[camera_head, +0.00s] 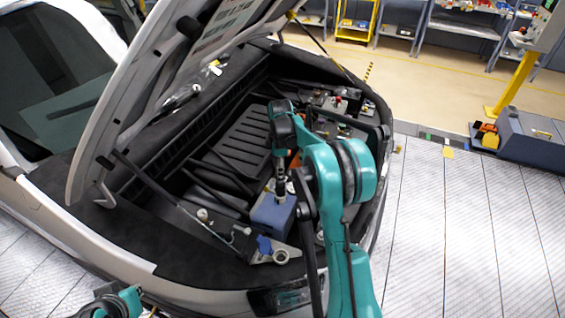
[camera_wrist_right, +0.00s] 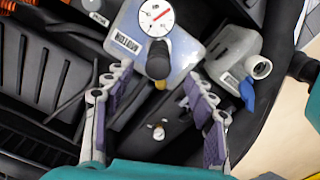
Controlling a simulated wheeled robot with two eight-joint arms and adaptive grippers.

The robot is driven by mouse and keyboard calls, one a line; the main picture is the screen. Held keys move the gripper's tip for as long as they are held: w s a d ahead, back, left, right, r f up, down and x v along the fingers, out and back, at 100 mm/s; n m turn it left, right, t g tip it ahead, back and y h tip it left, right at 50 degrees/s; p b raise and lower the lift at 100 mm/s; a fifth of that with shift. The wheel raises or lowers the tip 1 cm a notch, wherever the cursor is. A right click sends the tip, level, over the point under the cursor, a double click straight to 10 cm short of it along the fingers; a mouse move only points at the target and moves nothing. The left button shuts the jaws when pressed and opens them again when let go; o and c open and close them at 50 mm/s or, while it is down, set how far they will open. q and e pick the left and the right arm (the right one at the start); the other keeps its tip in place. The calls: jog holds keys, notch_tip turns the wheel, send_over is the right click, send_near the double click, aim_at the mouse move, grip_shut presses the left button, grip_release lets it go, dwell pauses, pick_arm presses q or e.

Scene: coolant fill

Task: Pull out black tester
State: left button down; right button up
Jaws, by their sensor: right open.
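The black tester (camera_wrist_right: 158,62) stands in the top of a blue-grey reservoir (camera_wrist_right: 120,45) in the right wrist view. A round white gauge (camera_wrist_right: 155,17) with a red needle is beside its black body. The reservoir (camera_head: 270,217) also shows in the head view, in the front part of the engine bay. My right gripper (camera_wrist_right: 158,80) is open, with its fingertips on either side of the tester and gaps showing. My left gripper (camera_head: 105,303) is partly in view at the bottom left edge; its fingertips are unclear.
A grey container with an open white neck (camera_wrist_right: 262,68) and a blue cap (camera_wrist_right: 247,93) is right of the reservoir in the wrist view. The raised hood (camera_head: 130,90) is left of my right arm. Hoses and the bay rim surround the reservoir. The floor (camera_head: 450,220) at right is clear.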

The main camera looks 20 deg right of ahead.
aim_at(288, 189)
jog(key=shift+w+d+f, duration=0.1)
jog(key=shift+w+f, duration=0.05)
jog(key=shift+f, duration=0.5)
notch_tip(288, 189, down, 7)
jog(key=shift+r+b, duration=0.1)
jog(key=shift+b, duration=0.35)
grip_shut()
jog(key=c, duration=0.8)
grip_release()
jog(key=shift+c, duration=1)
jog(key=shift+n+b, duration=0.55)
jog(key=shift+n, duration=1.15)
